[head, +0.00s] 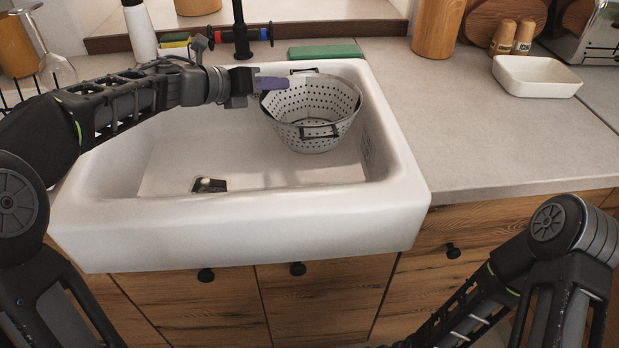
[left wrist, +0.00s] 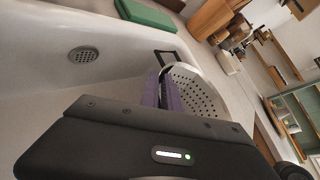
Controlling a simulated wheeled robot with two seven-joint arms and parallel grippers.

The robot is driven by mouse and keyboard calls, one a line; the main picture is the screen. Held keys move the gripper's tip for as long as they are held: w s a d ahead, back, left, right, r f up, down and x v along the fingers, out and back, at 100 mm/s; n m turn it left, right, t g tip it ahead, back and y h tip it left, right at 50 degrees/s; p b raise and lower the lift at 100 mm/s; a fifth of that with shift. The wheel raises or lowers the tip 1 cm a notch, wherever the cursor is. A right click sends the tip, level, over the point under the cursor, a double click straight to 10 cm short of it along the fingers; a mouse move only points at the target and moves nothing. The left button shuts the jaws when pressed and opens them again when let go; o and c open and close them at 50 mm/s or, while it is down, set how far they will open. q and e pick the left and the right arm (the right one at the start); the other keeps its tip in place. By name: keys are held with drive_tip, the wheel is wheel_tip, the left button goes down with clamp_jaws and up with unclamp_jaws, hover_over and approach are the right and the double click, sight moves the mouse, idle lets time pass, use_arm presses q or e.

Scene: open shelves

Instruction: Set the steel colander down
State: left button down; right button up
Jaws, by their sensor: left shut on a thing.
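The steel colander (head: 318,108) is a perforated bowl with dark handles, in the right half of the white sink (head: 240,225) in the head view. My left gripper (head: 272,84) is at the colander's left rim, its purple fingers shut on that rim. In the left wrist view the colander (left wrist: 200,92) shows beyond the purple fingers (left wrist: 166,92), which hide part of it. The colander looks about upright; I cannot tell whether its base touches the sink floor. My right arm shows at the lower right of the head view, but its gripper is out of view.
A green sponge-like block (head: 326,51) lies on the sink's back edge, behind the colander. The counter (head: 480,135) right of the sink is mostly clear. A white dish (head: 536,77) stands at its back, near a wooden canister (head: 437,28). A white bottle (head: 140,30) stands behind the sink.

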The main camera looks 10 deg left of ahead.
sight(311, 117)
use_arm(q)
drive_tip(key=shift+r, duration=0.1)
drive_tip(key=shift+f+b, duration=1)
drive_tip(key=shift+f, duration=1.5)
drive_tip(key=shift+f+b, duration=1)
drive_tip(key=shift+f, duration=1.5)
drive_tip(key=shift+f, duration=0.15)
drive_tip(key=c, duration=1.5)
unclamp_jaws()
drive_tip(key=shift+c, duration=0.2)
